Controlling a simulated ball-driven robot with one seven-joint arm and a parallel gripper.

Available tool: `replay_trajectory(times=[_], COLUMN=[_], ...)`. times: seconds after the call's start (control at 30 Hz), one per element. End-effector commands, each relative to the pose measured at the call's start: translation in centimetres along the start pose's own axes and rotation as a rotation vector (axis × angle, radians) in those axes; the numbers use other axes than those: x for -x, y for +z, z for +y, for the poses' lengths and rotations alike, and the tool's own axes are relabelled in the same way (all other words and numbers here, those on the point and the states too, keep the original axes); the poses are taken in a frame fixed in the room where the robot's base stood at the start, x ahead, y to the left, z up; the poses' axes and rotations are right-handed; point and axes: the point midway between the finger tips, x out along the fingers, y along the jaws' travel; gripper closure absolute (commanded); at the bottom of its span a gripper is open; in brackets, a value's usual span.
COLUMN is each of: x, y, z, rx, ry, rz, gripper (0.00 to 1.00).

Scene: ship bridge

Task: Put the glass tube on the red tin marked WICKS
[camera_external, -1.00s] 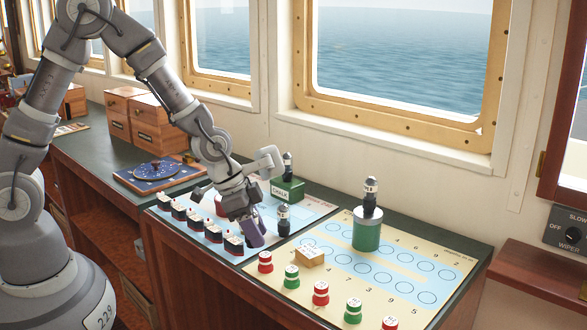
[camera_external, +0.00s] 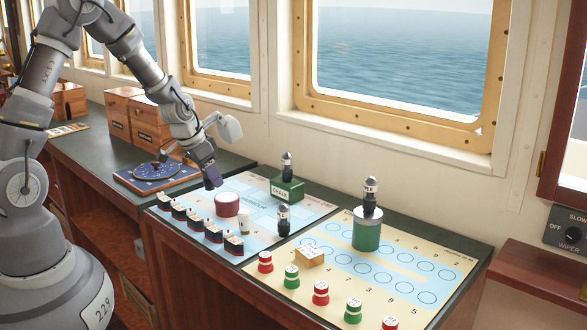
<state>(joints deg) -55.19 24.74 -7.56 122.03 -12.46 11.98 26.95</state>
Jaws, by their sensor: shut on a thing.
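Several small model ships (camera_external: 196,222) line the chart's left edge. A dark, white-banded piece (camera_external: 284,221) stands on the chart. Similar pieces top the green CHALK tin (camera_external: 287,191) and the tall green tin (camera_external: 366,236).

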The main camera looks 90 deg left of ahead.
Motion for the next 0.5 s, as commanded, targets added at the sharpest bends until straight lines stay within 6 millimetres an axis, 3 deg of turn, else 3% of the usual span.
replay_trajectory(times=[0.1,0.2,0.37,0.5], x=[-1.4,-2.0,-2.5,-4.8], y=[-2.4,-3.5,-4.6,-3.7], z=[-0.5,-0.7,-0.9,-0.9], rx=[-0.002,-0.001,-0.001,0.000], ry=[0.000,0.000,0.000,0.001], rz=[0.001,0.000,0.000,-0.003], gripper=[0.91,0.91,0.91,0.91])
